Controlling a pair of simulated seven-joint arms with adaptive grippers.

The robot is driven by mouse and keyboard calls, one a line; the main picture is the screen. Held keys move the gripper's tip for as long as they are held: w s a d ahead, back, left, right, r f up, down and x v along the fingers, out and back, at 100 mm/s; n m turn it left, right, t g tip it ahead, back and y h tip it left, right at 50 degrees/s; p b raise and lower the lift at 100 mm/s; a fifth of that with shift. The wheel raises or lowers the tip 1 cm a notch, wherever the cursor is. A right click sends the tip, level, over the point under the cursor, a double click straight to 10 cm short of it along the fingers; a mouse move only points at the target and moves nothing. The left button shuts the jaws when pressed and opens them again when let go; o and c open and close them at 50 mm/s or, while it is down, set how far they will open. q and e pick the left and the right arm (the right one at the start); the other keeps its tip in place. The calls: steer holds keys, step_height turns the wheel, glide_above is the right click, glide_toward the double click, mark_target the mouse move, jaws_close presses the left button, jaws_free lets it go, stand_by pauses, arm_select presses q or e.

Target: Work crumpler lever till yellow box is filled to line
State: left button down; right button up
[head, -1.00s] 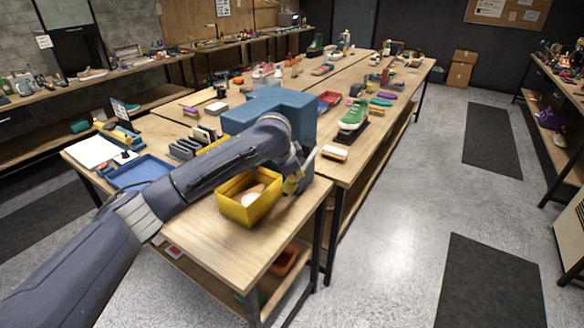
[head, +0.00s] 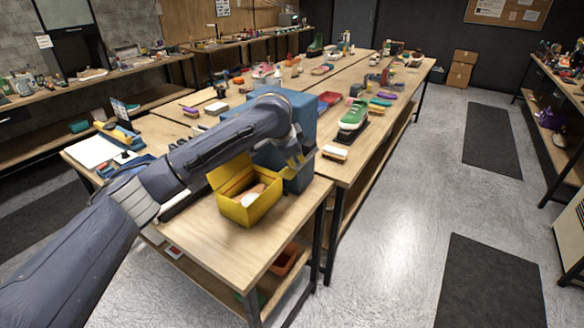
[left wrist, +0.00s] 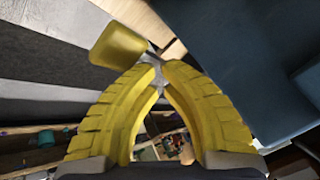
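The blue crumpler (head: 298,108) stands on the near end of the wooden table, partly hidden behind my left arm. Its blue body fills the right of the left wrist view (left wrist: 235,60). The open yellow box (head: 252,210) sits at its front left, with white and brown crumpled pieces inside. I cannot make out a fill line. My left gripper (head: 296,163) is at the crumpler's front right, above and beside the box. In the left wrist view its yellow fingertips close around a grey lever piece (left wrist: 155,68), next to a yellow knob (left wrist: 118,45). My right gripper is out of view.
A white-soled green shoe (head: 353,115) and a brush (head: 334,153) lie right of the crumpler. Papers (head: 92,150) and a blue tray lie at the left, partly behind my arm. Bare table (head: 235,245) lies in front of the box.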

mark_target(296, 168)
arm_select(q)
steer(key=shift+r, duration=0.75)
steer(key=shift+r, duration=0.15)
step_height(296, 168, up, 5)
steer(key=shift+w+d+f, duration=0.1)
steer(key=shift+w+f, duration=0.05)
stand_by(0.4)
stand_by(0.5)
